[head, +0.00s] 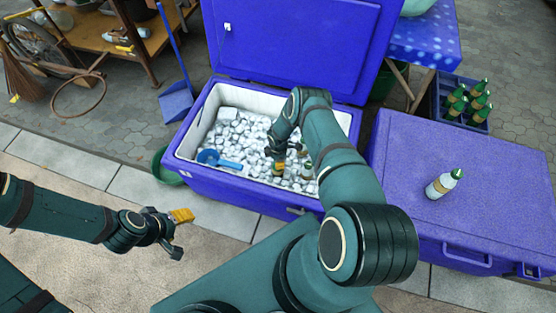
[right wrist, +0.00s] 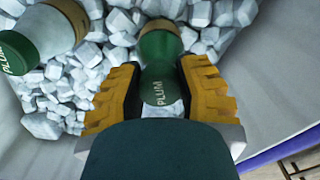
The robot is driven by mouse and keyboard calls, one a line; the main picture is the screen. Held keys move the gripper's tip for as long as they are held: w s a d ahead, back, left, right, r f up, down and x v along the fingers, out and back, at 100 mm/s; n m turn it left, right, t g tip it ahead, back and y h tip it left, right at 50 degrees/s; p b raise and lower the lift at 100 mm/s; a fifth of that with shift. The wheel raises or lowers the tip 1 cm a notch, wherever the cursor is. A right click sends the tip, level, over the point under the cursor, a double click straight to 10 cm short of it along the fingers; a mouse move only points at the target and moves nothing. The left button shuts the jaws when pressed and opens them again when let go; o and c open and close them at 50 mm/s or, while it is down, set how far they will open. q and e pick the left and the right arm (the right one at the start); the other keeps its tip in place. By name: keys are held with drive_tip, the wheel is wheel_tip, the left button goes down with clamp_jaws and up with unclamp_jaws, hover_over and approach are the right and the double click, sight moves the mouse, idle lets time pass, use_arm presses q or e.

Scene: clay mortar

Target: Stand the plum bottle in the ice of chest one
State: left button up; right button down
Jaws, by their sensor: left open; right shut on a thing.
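The open blue chest (head: 190,132) holds white ice cubes (head: 235,125) in the head view. My right gripper (head: 279,166) reaches down into it. Another green-capped bottle (right wrist: 45,35) lies or stands at the upper left there. My left gripper (head: 172,232) is open and empty, outside the chest over the pavement.
A blue scoop (head: 215,158) lies on the ice. A green-capped bottle (head: 443,184) is on the shut blue chest (head: 480,160) at right. A crate (head: 448,88) of green bottles, a blue dustpan (head: 175,102) and a wooden bench (head: 110,50) stand behind. The front pavement is clear.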

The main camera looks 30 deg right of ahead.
drive_tip(key=shift+f, duration=0.5)
idle(0.4)
drive_tip(key=shift+c, duration=0.3)
unclamp_jaws()
drive_tip(key=shift+r, duration=0.1)
wheel_tip(320, 180, up, 8)
drive_tip(key=p, duration=0.5)
drive_tip(key=shift+r+p, duration=0.2)
drive_tip(key=shift+p, duration=0.1)
drive_tip(key=shift+r+p, duration=0.9)
drive_tip(key=shift+r, duration=0.55)
wheel_tip(320, 180, up, 16)
drive_tip(key=p, duration=0.8)
drive_tip(key=shift+f+p, duration=0.2)
drive_tip(key=shift+p, duration=0.2)
